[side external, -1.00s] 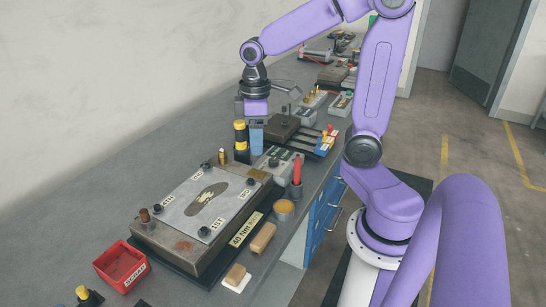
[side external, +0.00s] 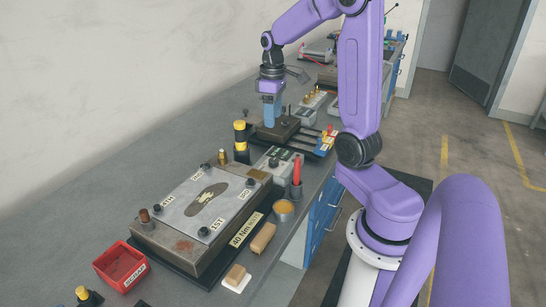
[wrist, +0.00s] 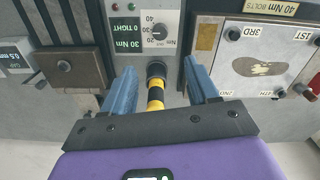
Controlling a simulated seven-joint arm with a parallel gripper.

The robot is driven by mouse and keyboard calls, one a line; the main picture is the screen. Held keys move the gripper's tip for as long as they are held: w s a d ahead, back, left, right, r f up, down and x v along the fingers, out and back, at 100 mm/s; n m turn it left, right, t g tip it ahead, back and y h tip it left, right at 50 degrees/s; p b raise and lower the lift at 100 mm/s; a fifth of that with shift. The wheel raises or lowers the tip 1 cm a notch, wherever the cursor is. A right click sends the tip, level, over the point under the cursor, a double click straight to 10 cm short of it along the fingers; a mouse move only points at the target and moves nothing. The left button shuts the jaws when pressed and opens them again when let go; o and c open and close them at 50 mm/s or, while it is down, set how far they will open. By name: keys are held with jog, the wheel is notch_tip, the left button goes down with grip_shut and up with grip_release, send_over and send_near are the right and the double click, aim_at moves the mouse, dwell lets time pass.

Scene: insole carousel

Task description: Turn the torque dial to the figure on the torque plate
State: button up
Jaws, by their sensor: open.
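The torque dial (wrist: 157,34) is a small dark knob with a scale around it on the grey controller box (wrist: 180,15). The green display (wrist: 126,38) beside it reads "30 Nm" and "0 TIGHT". The dial's pointer is too small to read surely. The torque plate (wrist: 284,10) reads "40 Nm BOLTS"; it also shows in the side view (side external: 246,230). My gripper (wrist: 162,88) is open and empty, its blue fingers apart. In the side view my gripper (side external: 271,112) hangs in front of the brown block, beyond the controller box (side external: 277,160).
A yellow-and-black driver (side external: 240,142) stands beside the controller box and shows between my fingers in the wrist view. The insole mould (side external: 205,205) has bolts at its corners. A brown block (side external: 276,130), a red scrap bin (side external: 121,265) and a cup (side external: 283,210) stand nearby.

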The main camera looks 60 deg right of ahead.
aim_at(273, 160)
notch_tip(273, 160, down, 15)
dwell(0.5)
jog(key=c, duration=1)
